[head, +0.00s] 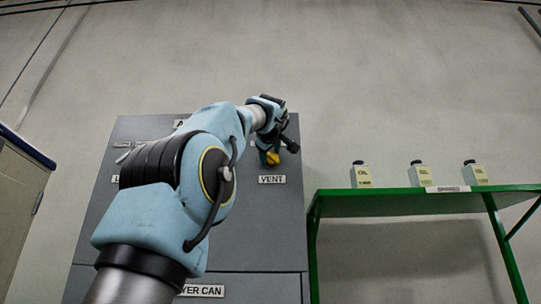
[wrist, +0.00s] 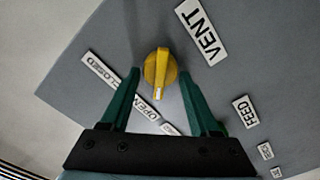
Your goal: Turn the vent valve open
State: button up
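The vent valve is a round yellow knob (wrist: 160,70) with a raised grip bar and a white mark at its lower end in the wrist view. It sits beside the VENT label (wrist: 202,32) on the grey panel. A CLOSED label (wrist: 107,72) lies to its left and an OPEN label (wrist: 138,110) lies below it. My gripper (wrist: 160,76) has its green fingers spread, with one fingertip on each side of the knob and visible gaps. Contact cannot be seen. In the head view, my arm hides part of the panel, and the yellow knob (head: 272,158) shows just below my wrist.
The grey panel (head: 291,230) carries other labels, including FEED (wrist: 245,112). To the right, a green shelf (head: 400,204) holds several pale bottles (head: 361,175). A cabinet (head: 20,190) stands at far left. The wall above the shelf is bare.

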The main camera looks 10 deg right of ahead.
jog(key=shift+o, duration=1.3)
jog(key=s+a+b, duration=0.2)
jog(key=s+b, duration=0.2)
jog(key=s, duration=0.6)
jog(key=shift+s, duration=0.35)
